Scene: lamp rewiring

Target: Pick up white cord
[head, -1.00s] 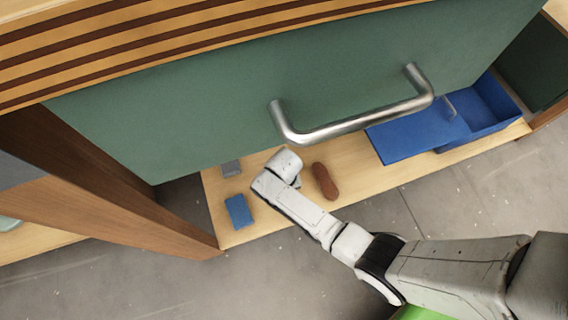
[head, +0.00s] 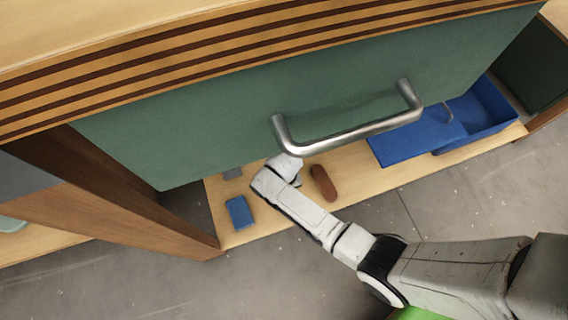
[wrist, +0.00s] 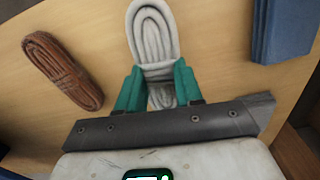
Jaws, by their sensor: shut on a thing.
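The white cord (wrist: 152,35) is a coiled bundle in the upper middle of the wrist view, over the light wooden shelf (wrist: 205,35). My gripper (wrist: 158,80) has its two green fingers on either side of the cord's narrow bound middle and is shut on it. I cannot tell whether the cord rests on the shelf or is lifted. In the head view my arm hides the cord and the fingers.
A brown coiled cord (wrist: 62,70) lies to the left in the wrist view, and it shows in the head view (head: 323,183). A blue box (head: 480,115) stands right. A green panel with a metal handle (head: 350,130) overhangs the shelf.

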